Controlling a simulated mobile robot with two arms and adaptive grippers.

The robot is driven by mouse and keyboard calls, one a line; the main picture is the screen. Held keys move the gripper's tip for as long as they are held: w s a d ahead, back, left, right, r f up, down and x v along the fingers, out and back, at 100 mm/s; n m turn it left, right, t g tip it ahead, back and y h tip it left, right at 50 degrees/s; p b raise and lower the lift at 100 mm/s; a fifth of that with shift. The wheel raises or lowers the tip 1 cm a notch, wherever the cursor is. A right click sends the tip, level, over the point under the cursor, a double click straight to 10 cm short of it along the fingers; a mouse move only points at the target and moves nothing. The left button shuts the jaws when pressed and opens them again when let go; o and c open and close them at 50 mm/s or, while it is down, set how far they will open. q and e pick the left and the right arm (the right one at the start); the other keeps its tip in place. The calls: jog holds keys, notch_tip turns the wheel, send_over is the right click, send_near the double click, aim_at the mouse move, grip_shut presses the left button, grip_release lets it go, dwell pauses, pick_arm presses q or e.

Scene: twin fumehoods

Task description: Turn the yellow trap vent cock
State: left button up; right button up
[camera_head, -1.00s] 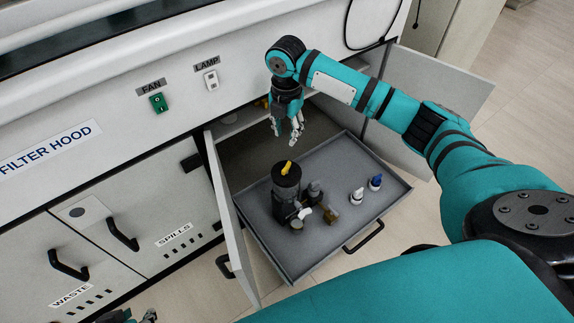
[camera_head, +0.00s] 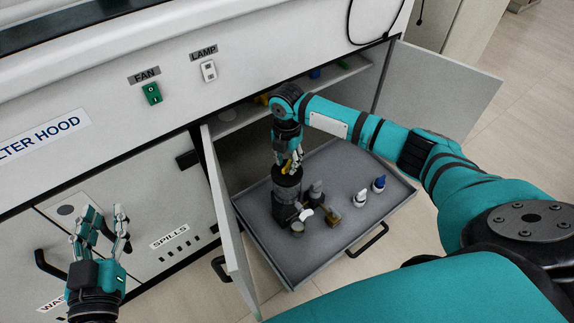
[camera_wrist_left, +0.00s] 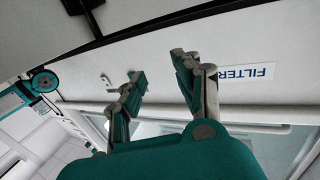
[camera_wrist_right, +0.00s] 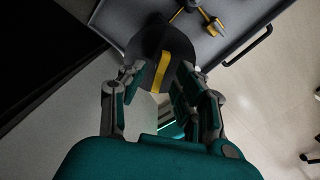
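The yellow trap vent cock (camera_wrist_right: 162,72) is a narrow bar on the round black top (camera_wrist_right: 178,42) of the trap in the right wrist view. In the head view the dark trap body (camera_head: 286,192) stands upright on the pulled-out grey tray. My right gripper (camera_head: 291,168) points down right at the trap's top and mostly hides the cock there. In the right wrist view its fingers (camera_wrist_right: 160,80) are apart, one on each side of the cock, with gaps visible. My left gripper (camera_head: 97,217) is open and empty, away in front of the lower cabinet doors.
The tray (camera_head: 345,240) also holds a white-topped piece (camera_head: 360,198) and a blue-topped piece (camera_head: 379,183) to the right. Fittings stand beside the trap. An open cabinet door (camera_head: 228,205) is close on the left, another (camera_head: 440,95) on the right. A shelf is above.

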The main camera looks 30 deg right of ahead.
jog(key=shift+f, duration=0.6)
pick_arm(q)
jog(key=shift+d+r+t+h, duration=0.15)
jog(key=shift+r+t+h, duration=0.25)
jog(key=shift+r, duration=0.55)
pick_arm(e)
jog(key=shift+c, duration=0.2)
grip_shut()
